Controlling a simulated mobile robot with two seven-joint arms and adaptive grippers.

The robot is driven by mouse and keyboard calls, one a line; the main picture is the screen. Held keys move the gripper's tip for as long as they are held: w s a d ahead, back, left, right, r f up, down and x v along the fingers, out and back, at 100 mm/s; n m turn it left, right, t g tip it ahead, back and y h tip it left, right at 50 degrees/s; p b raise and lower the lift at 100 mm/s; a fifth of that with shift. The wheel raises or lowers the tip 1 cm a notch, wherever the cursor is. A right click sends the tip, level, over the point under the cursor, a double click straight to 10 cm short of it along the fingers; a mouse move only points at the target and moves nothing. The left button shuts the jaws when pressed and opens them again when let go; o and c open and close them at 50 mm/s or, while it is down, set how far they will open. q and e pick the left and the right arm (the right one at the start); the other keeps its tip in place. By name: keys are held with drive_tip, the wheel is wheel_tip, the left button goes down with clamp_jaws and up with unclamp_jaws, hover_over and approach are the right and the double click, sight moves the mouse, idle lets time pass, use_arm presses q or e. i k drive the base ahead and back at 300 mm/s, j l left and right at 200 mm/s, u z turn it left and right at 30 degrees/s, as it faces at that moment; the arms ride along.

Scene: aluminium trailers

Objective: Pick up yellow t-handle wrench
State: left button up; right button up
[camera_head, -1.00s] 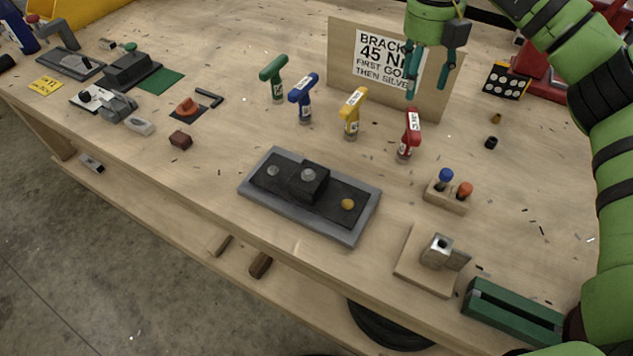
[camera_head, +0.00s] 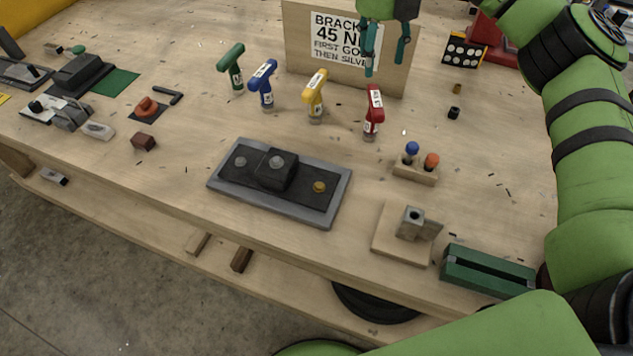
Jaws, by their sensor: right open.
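The yellow t-handle wrench (camera_head: 315,95) stands upright on the wooden bench, between the blue t-handle wrench (camera_head: 264,84) and the red t-handle wrench (camera_head: 373,111). The green t-handle wrench (camera_head: 232,68) stands at the left end of this row. My right gripper (camera_head: 384,62) is open and empty. It hangs with its fingers down in front of the sign, above and to the right of the yellow wrench and apart from it. My left gripper is not in view.
A bracket sign (camera_head: 345,40) stands behind the wrenches. In front lies a grey-framed plate (camera_head: 213,182) with a black block and bolts. A small holder (camera_head: 414,172) with blue and orange knobs, a metal block on a wooden base (camera_head: 390,244) and a green channel (camera_head: 487,272) are at the right.

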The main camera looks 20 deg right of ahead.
sight(311, 96)
drive_tip(key=i+j+z, duration=0.15)
drive_tip(key=j, duration=0.2)
drive_tip(key=i+j+z, duration=0.1)
drive_tip(key=j, duration=0.25)
drive_tip(key=i+j+z, duration=0.15)
drive_tip(key=j, duration=0.25)
